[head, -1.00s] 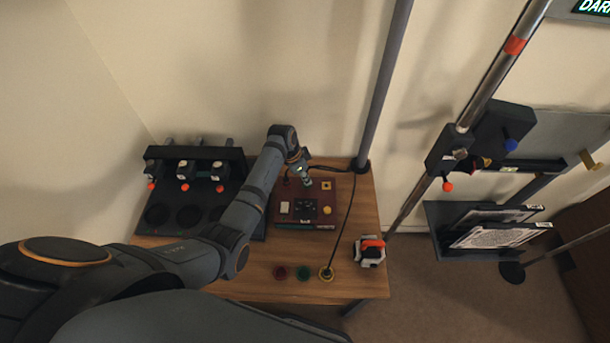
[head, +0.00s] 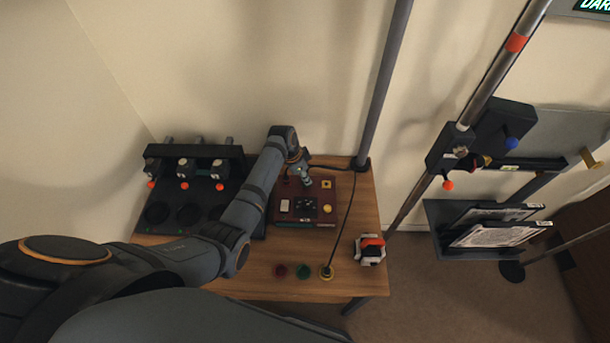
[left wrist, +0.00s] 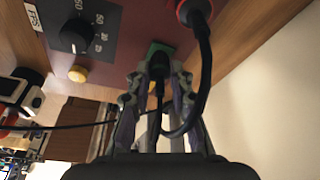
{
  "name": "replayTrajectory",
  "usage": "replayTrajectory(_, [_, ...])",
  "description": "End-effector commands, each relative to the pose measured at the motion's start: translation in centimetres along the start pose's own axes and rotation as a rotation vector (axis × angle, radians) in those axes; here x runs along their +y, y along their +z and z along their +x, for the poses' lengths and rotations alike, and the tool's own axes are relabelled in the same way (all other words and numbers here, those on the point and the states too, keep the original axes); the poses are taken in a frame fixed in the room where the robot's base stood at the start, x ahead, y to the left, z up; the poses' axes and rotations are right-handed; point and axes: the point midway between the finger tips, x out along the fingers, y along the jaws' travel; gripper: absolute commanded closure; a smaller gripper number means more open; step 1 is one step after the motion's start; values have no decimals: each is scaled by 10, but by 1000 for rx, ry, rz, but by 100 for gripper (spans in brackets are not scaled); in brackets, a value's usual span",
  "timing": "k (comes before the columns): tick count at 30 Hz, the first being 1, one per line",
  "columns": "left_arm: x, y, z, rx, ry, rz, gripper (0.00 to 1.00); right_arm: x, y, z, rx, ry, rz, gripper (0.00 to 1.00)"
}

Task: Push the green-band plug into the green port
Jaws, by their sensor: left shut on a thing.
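My left gripper (head: 306,181) is over the dark red panel box (head: 284,217) at its back edge. In the left wrist view my left gripper (left wrist: 157,78) is shut on a black plug (left wrist: 158,68) with a cable. The plug's end is at the green port (left wrist: 154,47), a green square on the panel. The plug lines up with the port and seems to touch or enter it; its depth cannot be told. Its green band is not clearly visible. My right gripper is not in view.
A red-ringed socket (left wrist: 186,10) with a black cable is close beside the green port. The panel has a black dial (left wrist: 76,35) and a yellow button (left wrist: 78,74).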

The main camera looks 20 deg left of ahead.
Motion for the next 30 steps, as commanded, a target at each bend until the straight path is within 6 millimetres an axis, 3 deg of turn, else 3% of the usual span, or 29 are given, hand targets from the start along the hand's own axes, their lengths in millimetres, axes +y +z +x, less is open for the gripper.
replayTrajectory(2, [0,0,2,0,0,0,100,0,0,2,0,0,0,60])
replayTrajectory(3, [0,0,2,0,0,0,77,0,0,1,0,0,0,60])
replayTrajectory(9, [0,0,2,0,0,0,53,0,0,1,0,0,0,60])
replayTrajectory(20, [0,0,-5,1,-1,0,53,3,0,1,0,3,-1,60])
replayTrajectory(30, [-2,0,-75,1,-5,0,53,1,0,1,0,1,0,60])
